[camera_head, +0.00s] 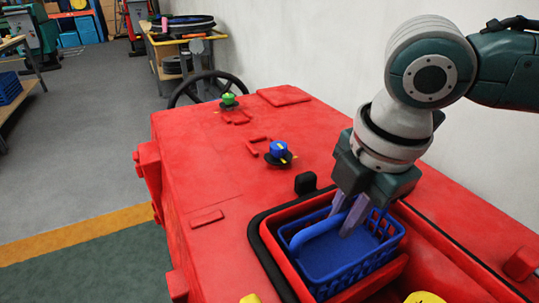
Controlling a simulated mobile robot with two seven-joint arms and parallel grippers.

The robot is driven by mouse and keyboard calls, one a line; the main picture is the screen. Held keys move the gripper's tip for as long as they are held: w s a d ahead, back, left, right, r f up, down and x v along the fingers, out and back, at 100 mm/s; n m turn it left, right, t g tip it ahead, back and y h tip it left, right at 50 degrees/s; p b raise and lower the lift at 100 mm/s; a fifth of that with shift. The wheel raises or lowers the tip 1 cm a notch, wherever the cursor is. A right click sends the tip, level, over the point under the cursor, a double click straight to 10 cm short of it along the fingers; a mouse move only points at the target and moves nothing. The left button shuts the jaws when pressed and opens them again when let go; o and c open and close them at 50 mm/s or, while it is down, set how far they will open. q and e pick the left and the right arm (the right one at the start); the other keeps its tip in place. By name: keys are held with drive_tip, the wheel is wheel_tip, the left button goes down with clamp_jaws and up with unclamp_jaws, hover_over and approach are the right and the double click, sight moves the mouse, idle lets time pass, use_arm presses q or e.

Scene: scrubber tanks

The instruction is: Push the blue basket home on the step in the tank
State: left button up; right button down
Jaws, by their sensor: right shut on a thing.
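The blue basket (341,278) sits inside the opening of the red tank (207,168), tilted a little in the picture. Its near wall and right wall show slots. My right gripper (340,226) reaches down from the upper right into the basket. Its fingers are shut on the basket's blue handle (305,234), at the handle's right part. The step under the basket is hidden, so I cannot tell how the basket rests on it. My left gripper is out of view.
A green knob (229,99), a blue knob (278,149) and a black steering wheel (207,88) stand on the machine. A white wall (300,43) runs along the right. A yellow thing (424,297) shows at the bottom.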

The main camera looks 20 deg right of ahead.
drive_tip(key=shift+f, duration=0.15)
drive_tip(key=shift+f, duration=0.5)
drive_tip(key=shift+f, duration=0.45)
idle(0.3)
drive_tip(key=shift+f+b, duration=0.3)
drive_tip(key=shift+f, duration=0.2)
drive_tip(key=shift+r+p, duration=0.15)
drive_tip(key=shift+p, duration=0.4)
idle(0.6)
